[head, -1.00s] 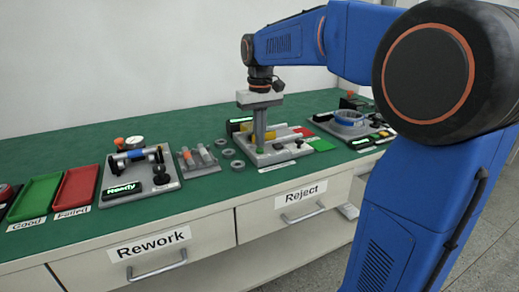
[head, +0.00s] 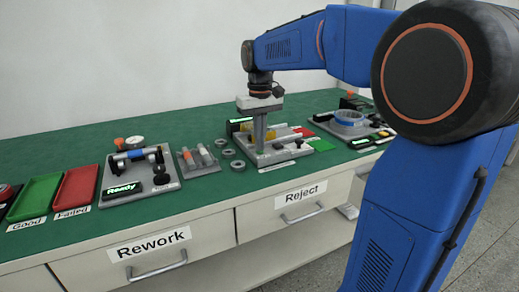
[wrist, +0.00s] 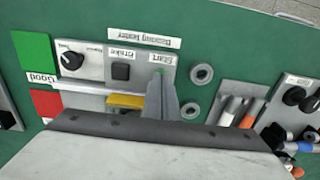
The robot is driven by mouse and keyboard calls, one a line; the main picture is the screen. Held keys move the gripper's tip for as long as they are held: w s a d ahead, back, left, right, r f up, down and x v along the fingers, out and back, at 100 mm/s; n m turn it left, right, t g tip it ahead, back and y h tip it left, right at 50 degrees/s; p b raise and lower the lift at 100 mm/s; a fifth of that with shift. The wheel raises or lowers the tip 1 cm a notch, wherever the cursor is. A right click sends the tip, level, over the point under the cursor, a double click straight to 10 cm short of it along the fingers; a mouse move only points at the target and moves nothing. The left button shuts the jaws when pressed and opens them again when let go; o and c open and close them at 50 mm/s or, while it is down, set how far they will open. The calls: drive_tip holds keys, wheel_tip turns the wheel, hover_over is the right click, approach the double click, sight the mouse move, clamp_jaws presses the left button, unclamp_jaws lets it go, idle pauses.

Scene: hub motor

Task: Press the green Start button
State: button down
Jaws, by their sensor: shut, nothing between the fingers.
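The grey test station (head: 285,155) stands on the green bench top in the head view. In the wrist view its panel (wrist: 95,75) carries a "Start" label (wrist: 163,58), a square black button labelled "Brake" (wrist: 121,71) and a black knob (wrist: 71,61). The green Start button (wrist: 161,71) is mostly hidden at the fingertips; a trace of green shows there. My gripper (head: 260,145) points down over it, fingers together and empty. It also shows in the wrist view (wrist: 160,76). I cannot tell whether the tips touch the button.
Grey rings (head: 228,153) lie left of the station. Green (head: 36,197) and red (head: 75,188) trays and a fixture with a "Ready" display (head: 122,191) are farther left. A yellow part (wrist: 125,101) sits near my fingers.

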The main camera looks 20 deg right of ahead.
wheel_tip(320, 180, up, 14)
idle(1.6)
drive_tip(key=s+a+f+t, duration=0.1)
drive_tip(key=s+f+t, duration=0.3)
drive_tip(key=s+f, duration=2.1)
drive_tip(key=s, duration=0.3)
drive_tip(key=shift+a+f+t, duration=0.25)
drive_tip(key=shift+f+t, duration=0.05)
drive_tip(key=shift+t, duration=0.1)
